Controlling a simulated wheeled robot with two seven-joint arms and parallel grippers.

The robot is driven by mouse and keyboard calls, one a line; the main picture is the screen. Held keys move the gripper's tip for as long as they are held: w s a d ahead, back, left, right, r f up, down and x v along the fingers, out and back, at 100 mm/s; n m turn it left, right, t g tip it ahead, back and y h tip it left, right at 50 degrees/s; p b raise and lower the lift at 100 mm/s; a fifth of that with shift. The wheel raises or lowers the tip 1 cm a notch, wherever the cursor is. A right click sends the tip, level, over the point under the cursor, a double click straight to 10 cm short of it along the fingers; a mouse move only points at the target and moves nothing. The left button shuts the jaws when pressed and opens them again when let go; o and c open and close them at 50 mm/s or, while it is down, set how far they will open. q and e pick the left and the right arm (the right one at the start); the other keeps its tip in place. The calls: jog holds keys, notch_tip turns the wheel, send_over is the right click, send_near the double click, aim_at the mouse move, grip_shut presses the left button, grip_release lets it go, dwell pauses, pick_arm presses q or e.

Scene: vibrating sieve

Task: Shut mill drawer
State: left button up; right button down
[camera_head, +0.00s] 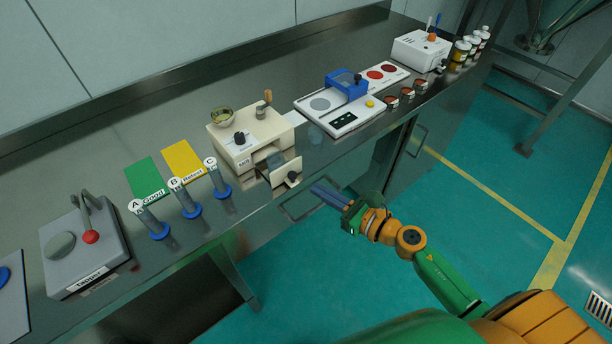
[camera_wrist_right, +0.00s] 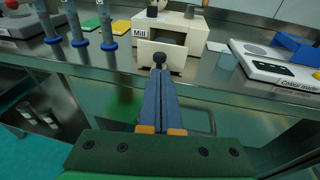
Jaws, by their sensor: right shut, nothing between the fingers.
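The cream mill (camera_head: 248,139) stands near the bench's front edge, labelled "Mill" in the right wrist view (camera_wrist_right: 172,22). Its drawer (camera_head: 285,174) is pulled out toward the front, with a dark round knob (camera_head: 292,178) on its face. In the right wrist view the drawer (camera_wrist_right: 163,48) is partly behind my fingertips, and the knob (camera_wrist_right: 159,58) shows just beyond them. My right gripper (camera_head: 318,189) is shut and empty, in front of the drawer and pointing at it. I cannot tell whether the fingertips touch the knob. My left gripper is out of view.
Tubes A, B and C (camera_head: 187,200) stand left of the mill. A clear cup (camera_wrist_right: 227,61) stands beside the mill. The floor in front is clear.

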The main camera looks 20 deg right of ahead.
aim_at(295, 178)
jog(key=x, duration=0.5)
jog(key=shift+w+a, duration=0.1)
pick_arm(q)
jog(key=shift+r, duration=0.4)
